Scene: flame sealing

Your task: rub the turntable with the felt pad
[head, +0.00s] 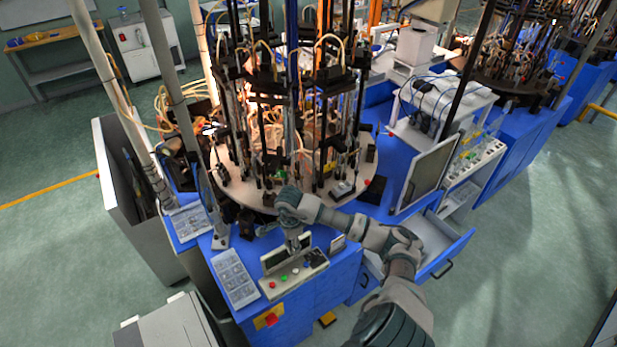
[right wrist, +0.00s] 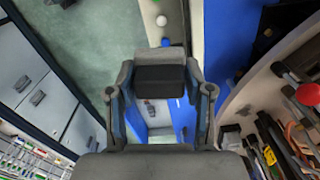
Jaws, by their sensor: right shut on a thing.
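The turntable (head: 232,180) is a pale round disc on the blue machine, crowded with black posts, hoses and fixtures. Its pale edge also shows at the right of the right wrist view (right wrist: 238,102). My right gripper (head: 297,243) is beside the turntable's near edge, above the control box, with its fingers pointing down. In the right wrist view, my right gripper (right wrist: 160,90) is shut on a dark block, the felt pad (right wrist: 160,78), held between its fingertips. The pad is too small to make out in the head view. My left gripper is not in view.
A control box (head: 280,285) with coloured buttons stands on the blue cabinet just below my right gripper. An open drawer (head: 440,240) juts out at right. A monitor (head: 430,175) stands right of the turntable.

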